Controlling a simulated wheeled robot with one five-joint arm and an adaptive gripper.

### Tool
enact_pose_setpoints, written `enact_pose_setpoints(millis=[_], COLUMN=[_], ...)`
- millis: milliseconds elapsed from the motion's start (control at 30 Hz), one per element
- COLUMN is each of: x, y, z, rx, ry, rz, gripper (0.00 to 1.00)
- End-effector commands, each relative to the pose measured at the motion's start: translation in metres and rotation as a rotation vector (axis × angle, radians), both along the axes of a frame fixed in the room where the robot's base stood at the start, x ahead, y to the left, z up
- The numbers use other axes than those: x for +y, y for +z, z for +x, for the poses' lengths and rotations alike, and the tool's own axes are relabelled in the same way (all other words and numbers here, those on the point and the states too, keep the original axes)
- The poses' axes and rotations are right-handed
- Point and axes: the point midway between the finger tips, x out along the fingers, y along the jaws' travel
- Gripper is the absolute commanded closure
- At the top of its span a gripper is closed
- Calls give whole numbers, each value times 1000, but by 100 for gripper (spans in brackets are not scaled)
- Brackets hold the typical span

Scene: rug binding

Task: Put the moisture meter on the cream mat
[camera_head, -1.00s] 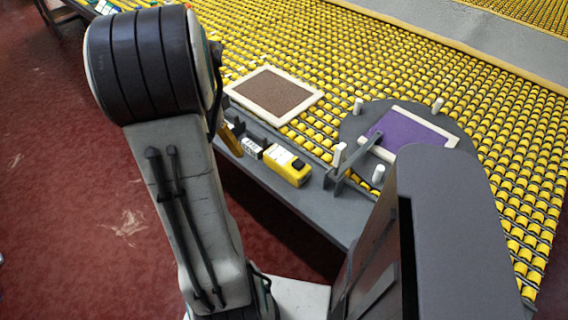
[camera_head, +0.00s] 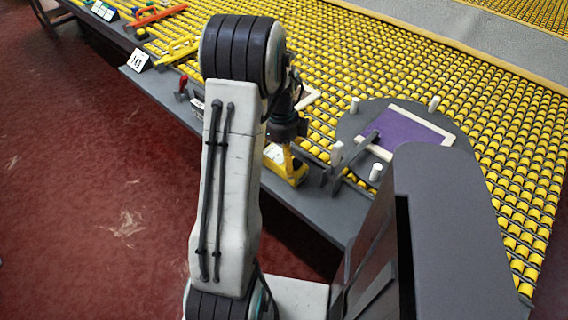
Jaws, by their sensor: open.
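The moisture meter appears to be the yellow boxy device (camera_head: 297,177) on the grey ledge at the front of the roller table; I partly cover it. A cream edge (camera_head: 309,99) shows just right of my arm. It belongs to a cream-bordered mat with a brown middle, now mostly hidden behind my arm. No plain cream mat shows clearly.
A purple cream-edged piece (camera_head: 405,131) lies on a dark round plate with white posts (camera_head: 337,152). An orange tool (camera_head: 160,16), a yellow tool (camera_head: 178,51) and a numbered card (camera_head: 138,60) are at upper left.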

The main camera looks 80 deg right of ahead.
Motion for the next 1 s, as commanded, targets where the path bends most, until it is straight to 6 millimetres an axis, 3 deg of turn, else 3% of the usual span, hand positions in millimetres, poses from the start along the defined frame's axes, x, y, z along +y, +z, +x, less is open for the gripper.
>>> enact_pose_setpoints(millis=[300, 667, 1000], x=[1, 1, 1], y=[-36, -42, -42], z=[2, 2, 2], rx=[0, 0, 0], ry=[2, 2, 2], rz=[4, 0, 0], gripper=[0, 0, 30])
